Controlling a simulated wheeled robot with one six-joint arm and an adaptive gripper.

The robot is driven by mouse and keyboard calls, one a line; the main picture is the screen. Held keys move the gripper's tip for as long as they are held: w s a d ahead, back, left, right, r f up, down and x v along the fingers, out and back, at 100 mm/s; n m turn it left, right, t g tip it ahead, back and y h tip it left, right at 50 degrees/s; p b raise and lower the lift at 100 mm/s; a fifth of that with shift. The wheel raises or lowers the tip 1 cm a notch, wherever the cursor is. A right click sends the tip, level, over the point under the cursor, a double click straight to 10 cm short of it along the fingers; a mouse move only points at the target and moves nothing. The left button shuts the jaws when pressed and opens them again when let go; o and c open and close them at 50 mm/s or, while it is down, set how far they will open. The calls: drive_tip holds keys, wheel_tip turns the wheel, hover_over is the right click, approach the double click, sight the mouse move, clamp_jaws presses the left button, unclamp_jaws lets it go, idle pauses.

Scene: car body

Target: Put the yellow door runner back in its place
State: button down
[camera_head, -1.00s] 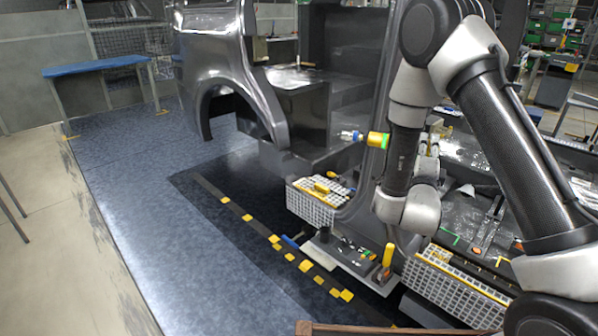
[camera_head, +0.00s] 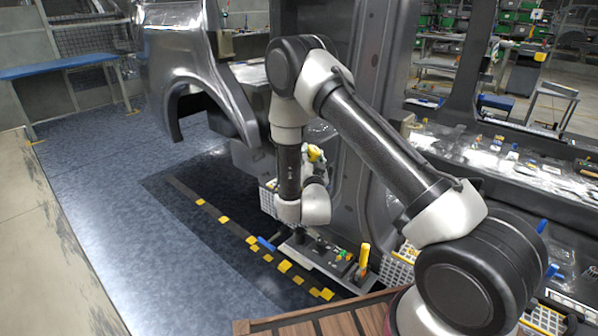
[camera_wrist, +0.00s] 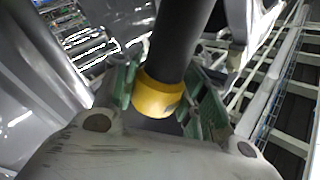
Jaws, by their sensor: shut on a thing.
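The yellow door runner (camera_wrist: 157,97) shows in the wrist view as a yellow collar with a dark cylinder rising from it. My gripper (camera_wrist: 160,103) is shut on it, with green finger pads on both sides. In the head view a small yellow part (camera_head: 315,153) shows beside my arm, in front of the car pillar. My arm hides most of the gripper and the runner there. I cannot tell the runner's full outline or its far end.
A grey stand (camera_head: 325,265) below my arm holds a yellow upright handle (camera_head: 364,258) and small coloured parts. The car body (camera_head: 372,130) rises close behind my arm. White grid baskets (camera_head: 402,270) sit along it. The blue-grey floor (camera_head: 120,215) at left is clear.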

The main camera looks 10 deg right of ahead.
drive_tip(key=a+f+n, duration=0.1)
drive_tip(key=f+n, duration=0.1)
drive_tip(key=w+a+f+n, duration=0.1)
drive_tip(key=f+n, duration=0.1)
drive_tip(key=w+a+f+n+g+y, duration=0.1)
drive_tip(key=f+n, duration=0.1)
drive_tip(key=shift+w+f, duration=0.2)
drive_tip(key=shift+f, duration=1.8)
wheel_tip(320, 180, down, 7)
drive_tip(key=shift+s+f, duration=0.15)
idle(2.1)
drive_tip(key=c, duration=1)
unclamp_jaws()
drive_tip(key=shift+o, duration=1.3)
drive_tip(key=shift+f, duration=0.1)
drive_tip(key=shift+s, duration=0.15)
drive_tip(key=s+a, duration=0.1)
drive_tip(key=s, duration=1)
drive_tip(key=shift+s+a, duration=0.3)
drive_tip(key=shift+a, duration=0.1)
